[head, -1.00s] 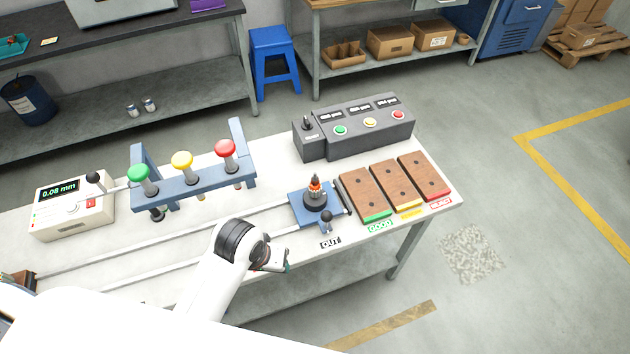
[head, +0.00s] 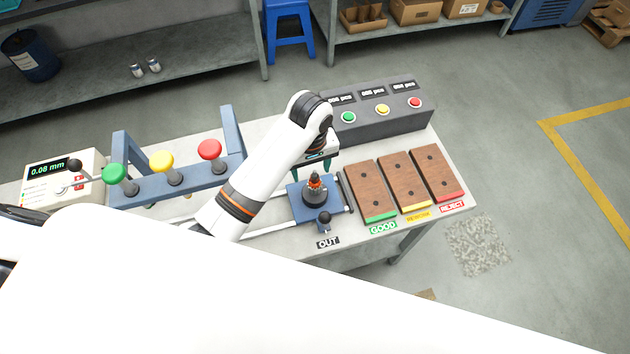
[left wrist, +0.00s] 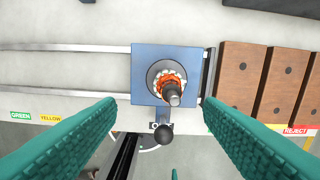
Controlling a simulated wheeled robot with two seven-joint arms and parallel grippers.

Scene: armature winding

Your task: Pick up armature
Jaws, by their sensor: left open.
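The armature (head: 315,182), with an orange winding and a dark shaft, stands upright in a dark round holder on the blue carriage plate (head: 299,208) at the OUT end of the rails. In the left wrist view the armature (left wrist: 169,84) is seen from above, with its shaft tip leaning toward the camera. My left gripper (head: 325,165) is just behind and above the armature in the head view. Its teal fingers (left wrist: 160,112) are open, spread to either side below the armature in the wrist picture, with nothing between the tips. My right gripper is not in view.
Three brown wooden blocks marked GOOD (head: 368,193), a yellow label (head: 404,182) and REJECT (head: 438,173) stand right of the plate. A grey button box (head: 382,117) is behind. A black-knobbed lever (head: 323,219) stands at the plate's front. The blue frame with coloured knobs (head: 180,177) is left.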

